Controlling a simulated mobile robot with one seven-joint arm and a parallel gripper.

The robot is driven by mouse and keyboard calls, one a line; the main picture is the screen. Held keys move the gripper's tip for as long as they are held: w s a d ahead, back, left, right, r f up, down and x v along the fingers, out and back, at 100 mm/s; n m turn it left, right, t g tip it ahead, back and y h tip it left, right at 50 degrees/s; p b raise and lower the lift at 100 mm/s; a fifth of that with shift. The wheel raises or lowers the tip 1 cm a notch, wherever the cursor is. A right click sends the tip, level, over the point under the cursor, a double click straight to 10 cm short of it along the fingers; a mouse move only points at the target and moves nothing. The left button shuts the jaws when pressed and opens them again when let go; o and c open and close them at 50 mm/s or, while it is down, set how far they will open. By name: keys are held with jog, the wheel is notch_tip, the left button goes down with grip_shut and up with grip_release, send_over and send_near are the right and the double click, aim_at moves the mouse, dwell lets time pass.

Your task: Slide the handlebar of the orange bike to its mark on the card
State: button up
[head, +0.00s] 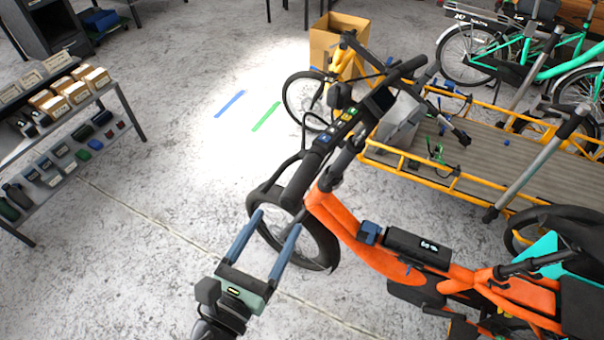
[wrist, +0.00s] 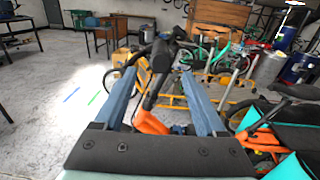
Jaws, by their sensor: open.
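The orange bike (head: 350,235) stands at the centre right in the head view, its front wheel towards my arm. Its black handlebar (head: 323,147) runs from lower left to upper right and carries a pad with small coloured buttons. In the wrist view the handlebar (wrist: 156,75) appears between and beyond my fingers. My gripper (head: 278,219) is open, with two blue fingers pointing at the near end of the handlebar. It also shows in the wrist view (wrist: 160,76). I cannot tell whether the fingers touch the bar. I cannot make out a card or mark.
A yellow cargo bike with a long flat bed (head: 480,160) stands behind at the right. A cardboard box (head: 325,42) and green bikes are farther back. A shelf rack (head: 65,135) stands at the left. Blue tape (head: 230,103) and green tape (head: 265,116) lie on open floor.

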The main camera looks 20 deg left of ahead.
aim_at(302, 179)
jog(key=w+p, duration=0.2)
jog(key=w, duration=0.9)
jog(key=shift+w, duration=0.4)
grip_shut()
dwell(0.8)
